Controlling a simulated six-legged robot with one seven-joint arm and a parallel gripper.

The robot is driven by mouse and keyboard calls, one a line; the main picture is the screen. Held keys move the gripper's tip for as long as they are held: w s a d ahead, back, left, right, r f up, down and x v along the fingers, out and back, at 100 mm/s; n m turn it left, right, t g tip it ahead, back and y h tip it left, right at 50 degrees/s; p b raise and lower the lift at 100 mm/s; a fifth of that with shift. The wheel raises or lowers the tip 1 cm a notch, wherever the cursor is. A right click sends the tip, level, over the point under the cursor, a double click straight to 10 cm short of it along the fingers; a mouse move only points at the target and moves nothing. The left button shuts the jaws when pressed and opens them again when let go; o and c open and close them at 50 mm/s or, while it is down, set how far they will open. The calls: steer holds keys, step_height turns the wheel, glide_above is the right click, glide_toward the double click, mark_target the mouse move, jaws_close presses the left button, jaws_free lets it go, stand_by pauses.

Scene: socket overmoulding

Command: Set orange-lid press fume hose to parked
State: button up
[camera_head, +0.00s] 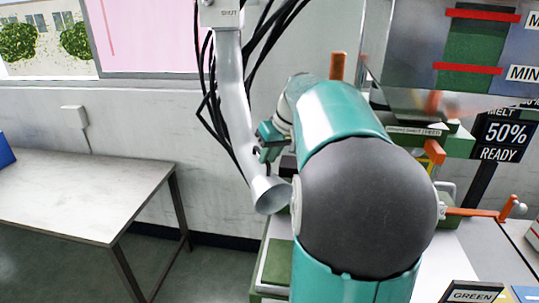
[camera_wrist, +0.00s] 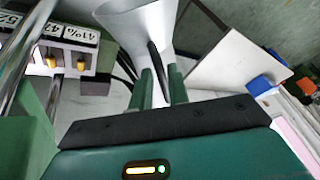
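The fume hose (camera_head: 230,85) is a grey pipe hanging down from a mount with a small "SHUT" label (camera_head: 228,13). It ends low in a flared nozzle (camera_head: 270,195), left of my teal and black arm. My gripper (camera_head: 266,140) is beside the pipe's lower part, above the nozzle. In the wrist view, the flared pale hose end (camera_wrist: 140,20) lies just beyond my fingertips (camera_wrist: 160,72). The two green fingers stand slightly apart, with a thin dark bar (camera_wrist: 156,62) between them. I cannot tell whether they grip it. My arm hides much of the press and any orange lid.
Black cables (camera_head: 212,100) hang close behind the hose. A grey table (camera_head: 80,190) stands at the left, with clear floor between. At the right are a green machine part (camera_head: 455,145), an orange lever (camera_head: 470,212), and a "MELT 50% READY" display (camera_head: 503,133).

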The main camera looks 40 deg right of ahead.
jaws_close()
steer(key=shift+a, duration=0.1)
steer(key=shift+w+a+m, duration=0.2)
steer(key=shift+a+m, duration=0.1)
steer(key=shift+a, duration=0.35)
steer(key=w+a+m+h, duration=0.3)
steer(key=w+a+m, duration=0.4)
steer(key=a, duration=0.5)
steer(key=shift+w, duration=0.55)
steer(key=shift+r, duration=0.1)
steer(key=shift+o, duration=2.1)
jaws_free()
steer(key=v, duration=1.3)
steer(key=shift+a+r, duration=0.2)
steer(key=shift+r, duration=0.15)
